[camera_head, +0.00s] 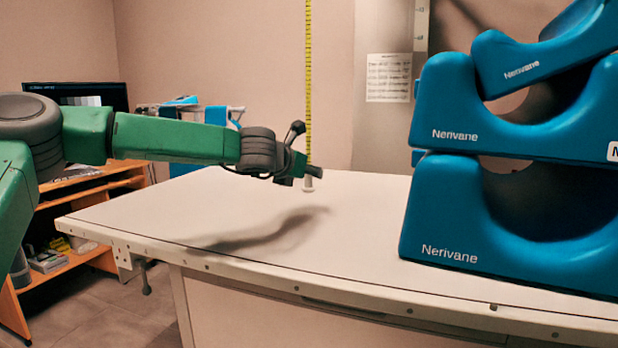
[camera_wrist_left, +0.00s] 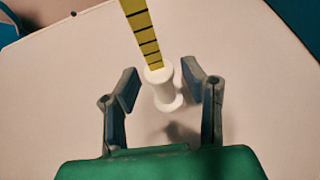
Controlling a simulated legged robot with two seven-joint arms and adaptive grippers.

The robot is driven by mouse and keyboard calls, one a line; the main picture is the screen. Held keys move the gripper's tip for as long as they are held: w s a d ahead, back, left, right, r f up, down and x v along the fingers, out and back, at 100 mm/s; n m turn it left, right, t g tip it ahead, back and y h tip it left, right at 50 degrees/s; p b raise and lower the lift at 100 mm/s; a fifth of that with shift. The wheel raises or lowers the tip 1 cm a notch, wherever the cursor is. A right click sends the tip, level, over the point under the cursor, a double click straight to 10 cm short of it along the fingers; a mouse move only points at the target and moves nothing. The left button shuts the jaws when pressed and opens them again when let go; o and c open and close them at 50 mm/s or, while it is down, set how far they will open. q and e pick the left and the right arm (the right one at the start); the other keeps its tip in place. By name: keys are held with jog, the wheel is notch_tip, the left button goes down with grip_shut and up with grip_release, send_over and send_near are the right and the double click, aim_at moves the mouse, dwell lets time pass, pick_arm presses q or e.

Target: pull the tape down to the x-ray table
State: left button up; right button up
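The yellow tape (camera_head: 308,80) with black marks hangs straight down in the head view and ends in a white spool-shaped handle (camera_head: 309,184). The handle (camera_wrist_left: 160,88) and the lower tape (camera_wrist_left: 140,30) also show in the left wrist view. My left gripper (camera_head: 307,150) is open. In the left wrist view its fingers (camera_wrist_left: 160,80) stand on either side of the handle, with gaps on both sides. The handle appears to hang over the white x-ray table (camera_head: 365,225); its exact height is hard to tell. My right gripper is not in view.
Stacked blue Nerivane cradles (camera_head: 435,205) fill the table's right side. The middle and left of the tabletop are clear, with my arm's shadow on them. A wooden desk (camera_head: 90,185) with a monitor (camera_head: 85,95) stands behind on the left.

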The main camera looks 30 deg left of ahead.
aim_at(305, 190)
pick_arm(q)
jog(key=shift+w+a+f, duration=0.2)
jog(key=shift+w+a, duration=0.1)
jog(key=shift+a, duration=0.05)
jog(key=shift+d+r, duration=0.1)
jog(key=shift+d, duration=0.45)
grip_shut()
jog(key=shift+a+f, duration=0.2)
jog(key=shift+f, duration=0.1)
notch_tip(305, 190, down, 5)
jog(key=b, duration=0.3)
jog(key=shift+r+b, duration=0.2)
jog(key=shift+b, duration=0.2)
jog(key=shift+r, duration=0.1)
grip_release()
jog(key=shift+r, duration=0.1)
